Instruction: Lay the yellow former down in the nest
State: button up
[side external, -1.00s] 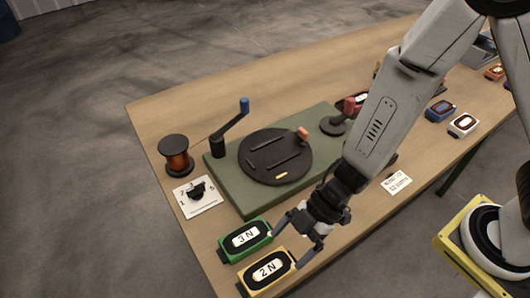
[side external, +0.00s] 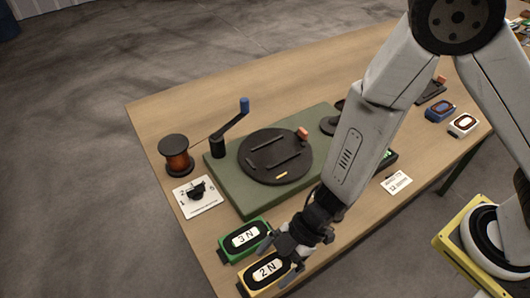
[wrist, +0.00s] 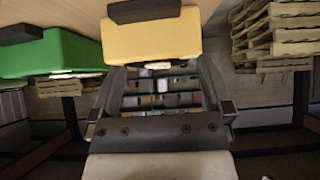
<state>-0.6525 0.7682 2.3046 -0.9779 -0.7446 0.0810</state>
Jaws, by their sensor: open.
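The yellow former (side external: 249,281), labelled 2 N, lies on the table's near left edge. In the wrist view it (wrist: 153,40) sits at the top centre, just ahead of my fingers. My gripper (side external: 279,262) is open and empty beside its right end; it also shows in the wrist view (wrist: 160,78). I cannot tell whether the fingers touch the former. The round black plate (side external: 275,156) with two raised bars, on the green base (side external: 224,178), looks like the nest. No former lies on it.
The green former (side external: 263,224), labelled 3 N, lies close beside the yellow one.

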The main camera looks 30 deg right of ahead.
aim_at(271, 268)
jog(key=shift+x, duration=0.8)
jog(key=c, duration=1.3)
jog(key=shift+r, duration=0.15)
jog(key=shift+r, duration=4.9)
